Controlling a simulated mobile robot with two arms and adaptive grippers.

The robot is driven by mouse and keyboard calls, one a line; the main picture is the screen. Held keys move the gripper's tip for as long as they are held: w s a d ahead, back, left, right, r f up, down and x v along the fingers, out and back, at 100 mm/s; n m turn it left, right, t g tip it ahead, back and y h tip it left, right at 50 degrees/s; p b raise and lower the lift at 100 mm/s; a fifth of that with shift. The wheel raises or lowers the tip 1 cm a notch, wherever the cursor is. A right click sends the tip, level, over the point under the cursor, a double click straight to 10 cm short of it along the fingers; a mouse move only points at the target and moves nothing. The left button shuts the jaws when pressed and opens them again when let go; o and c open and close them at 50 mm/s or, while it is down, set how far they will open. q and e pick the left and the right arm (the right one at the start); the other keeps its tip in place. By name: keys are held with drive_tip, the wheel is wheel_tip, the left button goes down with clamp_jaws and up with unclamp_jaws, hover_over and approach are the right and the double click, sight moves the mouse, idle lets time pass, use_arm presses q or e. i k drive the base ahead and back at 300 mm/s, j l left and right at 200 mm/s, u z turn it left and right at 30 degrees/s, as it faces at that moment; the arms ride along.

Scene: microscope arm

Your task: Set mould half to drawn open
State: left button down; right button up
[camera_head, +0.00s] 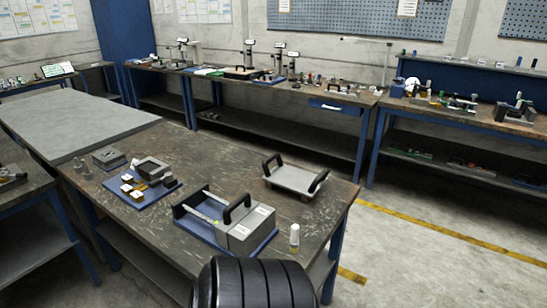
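A mould-like assembly stands on a blue base plate (213,238) near the front edge of the central workbench. It has a grey block (247,229) with pale labels at its right end and black handles (237,206) above and to the left. A light bar runs between the handles left of the block. I cannot tell from here how far any half is drawn out. A separate grey tray-like plate (295,179) with two black handles lies behind and to the right. Neither of my grippers is in view.
The workbench (340,205) also holds a white-capped bottle (294,235), a blue board (140,195) with small blocks, and a grey hollow block (152,168). Bare bench lies around the tray. Other benches line the wall. A black ribbed shape covers the bottom centre.

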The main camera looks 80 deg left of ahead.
sight(237, 210)
drive_tip(key=i+u, duration=0.75)
drive_tip(key=i+l+u, duration=0.25)
drive_tip(key=u, duration=0.15)
drive_tip(key=i+u, duration=0.25)
drive_tip(key=u, duration=0.15)
drive_tip(key=i+u, duration=0.2)
drive_tip(key=u, duration=0.25)
drive_tip(key=i+l+u, duration=0.15)
drive_tip(key=u, duration=0.25)
drive_tip(key=i+l+u, duration=0.25)
drive_tip(key=u, duration=0.2)
drive_tip(key=i+l+u, duration=0.2)
drive_tip(key=u, duration=0.2)
drive_tip(key=i+l+u, duration=0.15)
drive_tip(key=u, duration=0.25)
drive_tip(key=i+l+u, duration=0.1)
drive_tip(key=u, duration=0.35)
drive_tip(key=i+l+u, duration=0.1)
drive_tip(key=l+u, duration=0.45)
drive_tip(key=u, duration=0.25)
drive_tip(key=l+u, duration=0.3)
drive_tip(key=u, duration=0.15)
drive_tip(key=i+l+u, duration=0.1)
drive_tip(key=l+u, duration=0.3)
drive_tip(key=l, duration=0.15)
